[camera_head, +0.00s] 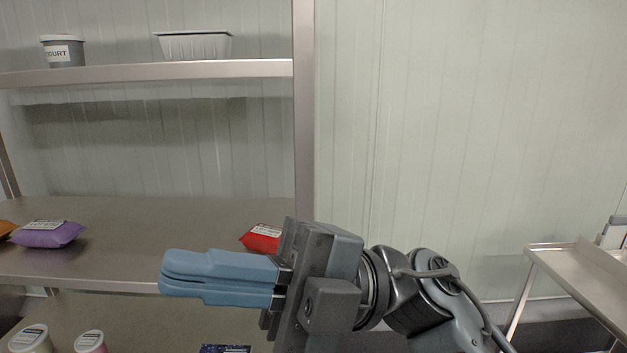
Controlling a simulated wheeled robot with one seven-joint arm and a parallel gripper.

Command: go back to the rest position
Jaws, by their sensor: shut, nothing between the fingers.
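My gripper (170,278) is in the lower middle of the head view, with its blue fingers pointing left. The fingers lie together, shut, with nothing between them. It is in front of the metal shelf unit and apart from the packages. My arm reaches in from the lower right and is bent at the wrist.
The middle shelf (150,215) holds a purple bag (48,234) and a red bag (262,238), partly hidden by my gripper. The top shelf (150,72) holds a yogurt tub (62,51) and a white tray (194,46). Tubs (32,340) stand below. A metal table (585,270) is at right.

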